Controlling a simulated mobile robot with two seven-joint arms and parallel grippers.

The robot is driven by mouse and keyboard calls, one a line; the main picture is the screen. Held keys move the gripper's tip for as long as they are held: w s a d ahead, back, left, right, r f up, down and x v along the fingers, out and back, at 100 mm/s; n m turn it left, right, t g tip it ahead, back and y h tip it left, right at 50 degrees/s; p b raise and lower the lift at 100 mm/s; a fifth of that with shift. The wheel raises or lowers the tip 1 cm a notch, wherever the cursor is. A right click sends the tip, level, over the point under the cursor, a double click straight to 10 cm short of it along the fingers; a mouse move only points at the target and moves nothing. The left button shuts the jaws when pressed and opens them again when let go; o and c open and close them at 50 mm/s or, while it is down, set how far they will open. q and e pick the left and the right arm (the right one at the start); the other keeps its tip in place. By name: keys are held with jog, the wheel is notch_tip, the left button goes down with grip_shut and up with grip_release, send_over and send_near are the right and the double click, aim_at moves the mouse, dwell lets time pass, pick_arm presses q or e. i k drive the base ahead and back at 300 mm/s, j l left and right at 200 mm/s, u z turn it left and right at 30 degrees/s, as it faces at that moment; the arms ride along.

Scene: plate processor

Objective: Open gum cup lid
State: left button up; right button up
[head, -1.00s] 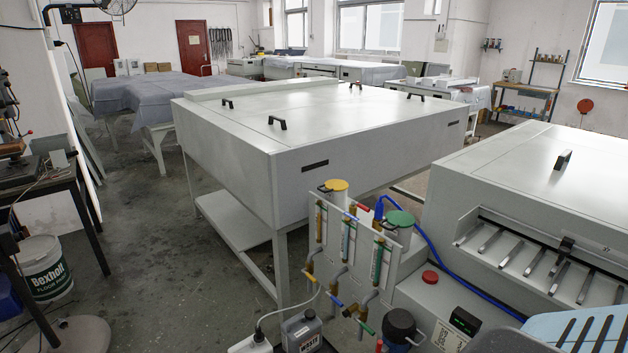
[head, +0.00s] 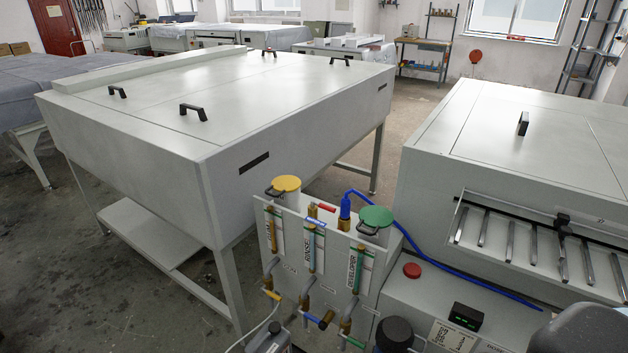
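The gum cup's yellow lid (head: 286,184) sits at the top left of the pale valve panel (head: 379,284), above the tube labelled GUM (head: 270,232). It has a dark handle at its left and looks shut. A green lid (head: 375,217) sits to the right, above the tube labelled DEVELOPER (head: 355,268). A tube labelled RINSE (head: 309,248) stands between them with brass fittings. Neither of my grippers shows in the head view.
The plate processor (head: 520,140) stands right of the panel, with a red button (head: 412,270) nearby. A large grey cabinet (head: 150,140) stands behind and to the left. A blue hose (head: 440,268) runs right from the panel. Open floor (head: 100,310) lies at lower left.

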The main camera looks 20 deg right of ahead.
aim_at(284, 183)
jog(key=i+j+z, duration=0.1)
jog(key=i+z, duration=0.3)
jog(key=i+j+z, duration=0.15)
jog(key=z, duration=0.2)
jog(key=i+j+z, duration=0.25)
jog(key=z, duration=0.15)
jog(key=i, duration=0.1)
